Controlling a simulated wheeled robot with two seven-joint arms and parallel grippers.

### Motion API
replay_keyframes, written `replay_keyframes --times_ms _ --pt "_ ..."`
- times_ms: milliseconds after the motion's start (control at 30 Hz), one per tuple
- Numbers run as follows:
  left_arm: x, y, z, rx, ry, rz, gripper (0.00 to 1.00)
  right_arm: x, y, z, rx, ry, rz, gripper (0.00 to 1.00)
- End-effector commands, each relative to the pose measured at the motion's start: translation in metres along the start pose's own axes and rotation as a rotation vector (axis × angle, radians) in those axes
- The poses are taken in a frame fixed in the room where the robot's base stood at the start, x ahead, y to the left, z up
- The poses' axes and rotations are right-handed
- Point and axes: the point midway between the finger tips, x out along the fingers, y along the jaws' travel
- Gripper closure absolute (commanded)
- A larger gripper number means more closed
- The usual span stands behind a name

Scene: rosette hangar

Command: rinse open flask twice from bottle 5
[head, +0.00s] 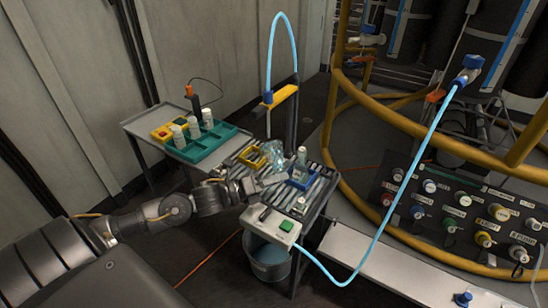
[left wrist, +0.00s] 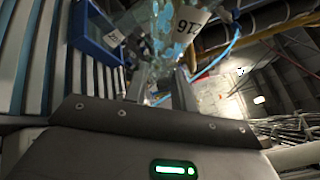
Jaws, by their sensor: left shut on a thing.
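My left gripper (head: 268,181) reaches over the slatted drain top of the cart. It is shut on a clear glass flask (head: 274,154), held above the slats. In the left wrist view the flask (left wrist: 158,40) rises from between the fingers, with a white number label (left wrist: 190,24) beside it; its mouth cannot be made out. A white bottle (head: 302,155) stands at the blue holder (head: 301,178), right of the flask. More white bottles (head: 193,127) stand at the teal tray (head: 205,148) on the left. Which one is bottle 5 cannot be read. My right gripper is not in view.
A yellow holder (head: 250,158) sits left of the flask. A yellow-armed post (head: 272,98) with a blue hose stands behind. A white box with a green button (head: 287,226) is at the front, above a bucket (head: 268,260). A yellow rail (head: 400,121) and valve panel (head: 455,212) stand right.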

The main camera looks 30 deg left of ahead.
Motion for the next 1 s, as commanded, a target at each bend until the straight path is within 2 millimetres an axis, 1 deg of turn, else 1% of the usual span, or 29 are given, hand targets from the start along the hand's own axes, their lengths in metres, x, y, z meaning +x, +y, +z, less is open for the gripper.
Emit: replay_keyframes --times_ms 167,267,400,467,600,700,1000 --pt "0.004 -0.006 -0.004 -0.003 -0.017 0.007 1.0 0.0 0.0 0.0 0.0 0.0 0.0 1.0" --pt "0.013 -0.02 -0.014 -0.01 -0.067 0.038 1.0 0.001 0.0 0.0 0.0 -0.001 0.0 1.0" --pt "0.026 -0.048 -0.026 -0.019 -0.19 0.123 1.0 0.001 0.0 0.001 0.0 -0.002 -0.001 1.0" --pt "0.029 -0.057 -0.029 -0.02 -0.243 0.164 1.0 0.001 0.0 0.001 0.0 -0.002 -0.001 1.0" --pt "0.028 -0.073 -0.033 -0.022 -0.345 0.244 1.0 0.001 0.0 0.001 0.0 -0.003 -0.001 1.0" --pt "0.025 -0.081 -0.036 -0.02 -0.398 0.288 1.0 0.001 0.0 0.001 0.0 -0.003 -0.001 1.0" --pt "0.017 -0.092 -0.043 -0.006 -0.472 0.348 1.0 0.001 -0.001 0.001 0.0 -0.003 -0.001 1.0"
